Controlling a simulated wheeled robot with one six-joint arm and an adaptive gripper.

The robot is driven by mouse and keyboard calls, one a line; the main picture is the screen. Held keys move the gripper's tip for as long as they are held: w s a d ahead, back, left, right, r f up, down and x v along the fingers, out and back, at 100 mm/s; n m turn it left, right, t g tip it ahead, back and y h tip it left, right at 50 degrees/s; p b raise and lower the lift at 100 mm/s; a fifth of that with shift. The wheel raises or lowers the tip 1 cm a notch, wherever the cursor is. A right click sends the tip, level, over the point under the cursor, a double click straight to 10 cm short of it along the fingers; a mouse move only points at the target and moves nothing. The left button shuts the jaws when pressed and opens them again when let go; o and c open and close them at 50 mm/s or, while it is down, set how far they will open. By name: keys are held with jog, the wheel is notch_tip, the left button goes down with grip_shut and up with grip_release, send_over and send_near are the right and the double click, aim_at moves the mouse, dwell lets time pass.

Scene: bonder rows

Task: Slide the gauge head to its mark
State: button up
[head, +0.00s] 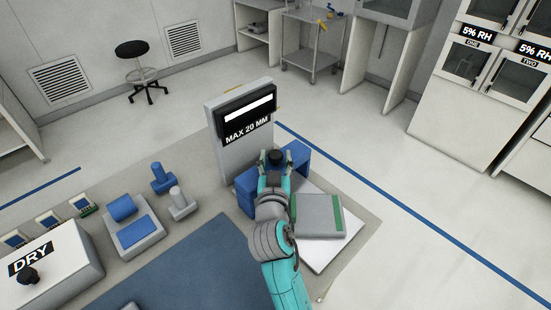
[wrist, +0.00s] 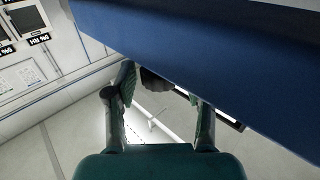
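The gauge is a tall grey upright (head: 232,150) with a black "MAX 20 MM" sign (head: 247,131). In front of it, blue block-like parts (head: 298,157) show on both sides of my arm. A dark round knob (head: 276,158) stands among them, probably on the gauge head. My gripper (head: 276,161) is at this knob, a finger on each side. In the wrist view the fingers (wrist: 165,98) stand apart, with the dark knob (wrist: 155,84) between their tips and a gap at the right finger. A blue surface (wrist: 220,60) fills the upper right. The mark cannot be made out.
A grey box with green edges (head: 320,216) lies on a white plate right of my arm. Blue and grey pieces (head: 138,232) and a "DRY" box (head: 58,272) stand at left. A blue mat (head: 205,268) lies in front. The floor at right is clear.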

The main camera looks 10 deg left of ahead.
grip_shut()
jog(key=s+d, duration=0.8)
jog(key=d, duration=0.2)
jog(key=shift+d, duration=0.15)
jog(key=shift+f, duration=0.1)
jog(key=shift+o, duration=2.1)
grip_release()
jog(key=shift+d, duration=0.1)
jog(key=shift+s, duration=0.1)
jog(key=s+d, duration=0.1)
jog(key=s, duration=1)
jog(key=shift+s+d, duration=0.2)
jog(key=shift+s, duration=0.2)
